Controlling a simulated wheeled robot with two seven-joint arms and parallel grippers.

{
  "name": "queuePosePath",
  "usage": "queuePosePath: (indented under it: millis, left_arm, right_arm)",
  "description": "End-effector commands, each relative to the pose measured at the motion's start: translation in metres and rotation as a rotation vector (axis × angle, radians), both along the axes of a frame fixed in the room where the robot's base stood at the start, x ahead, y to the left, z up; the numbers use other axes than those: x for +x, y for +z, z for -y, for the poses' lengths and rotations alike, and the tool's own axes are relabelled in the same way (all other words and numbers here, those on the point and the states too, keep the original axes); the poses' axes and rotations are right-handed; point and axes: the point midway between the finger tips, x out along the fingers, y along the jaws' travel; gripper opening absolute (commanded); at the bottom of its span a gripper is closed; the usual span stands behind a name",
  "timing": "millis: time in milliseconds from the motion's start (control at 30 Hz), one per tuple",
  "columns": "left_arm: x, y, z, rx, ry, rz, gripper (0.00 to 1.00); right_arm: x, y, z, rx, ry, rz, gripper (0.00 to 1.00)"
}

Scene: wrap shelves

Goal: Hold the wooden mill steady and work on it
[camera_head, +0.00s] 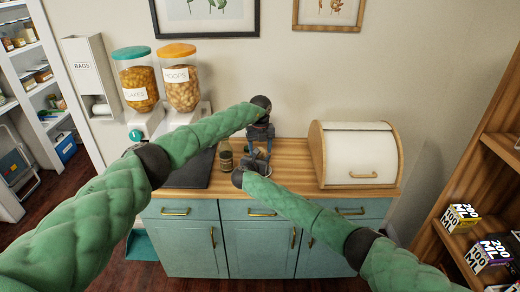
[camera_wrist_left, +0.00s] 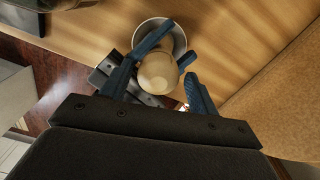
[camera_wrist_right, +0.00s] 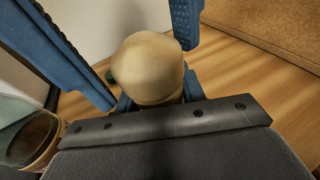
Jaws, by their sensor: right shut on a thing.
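The wooden mill (camera_wrist_right: 150,68) has a pale, rounded wooden head, seen close in the right wrist view. It also shows from above in the left wrist view (camera_wrist_left: 157,74), over a round metal dish (camera_wrist_left: 180,40). My right gripper (camera_wrist_left: 168,50) comes in low from the side and is shut on the mill below its head. My left gripper (camera_wrist_left: 158,88) is above, its blue fingers spread on either side of the head, apart from it. In the head view, my left gripper (camera_head: 259,152) and right gripper (camera_head: 262,172) largely hide the mill.
The wooden counter (camera_head: 295,160) carries a bread box (camera_head: 350,165) at right, a jar (camera_head: 226,157) close left of the grippers, a dark board (camera_head: 190,170) and two food dispensers (camera_head: 180,85). Shelves with boxes (camera_head: 490,252) stand at far right.

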Motion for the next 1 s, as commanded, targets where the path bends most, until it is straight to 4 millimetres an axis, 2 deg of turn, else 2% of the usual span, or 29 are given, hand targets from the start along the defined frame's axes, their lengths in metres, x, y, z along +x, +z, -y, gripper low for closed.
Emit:
queuePosePath:
  millis: [467, 1000]
  left_arm:
    - [-0.0003, -0.0006, -0.0016, 0.002, -0.024, -0.003, 0.67]
    - [-0.0005, -0.0009, -0.0005, -0.001, -0.432, -0.002, 0.67]
  right_arm:
    - [0.0010, 0.0001, 0.0031, -0.001, -0.004, 0.000, 0.11]
    - [0.0006, 0.0002, 0.0014, 0.000, -0.002, 0.000, 0.11]
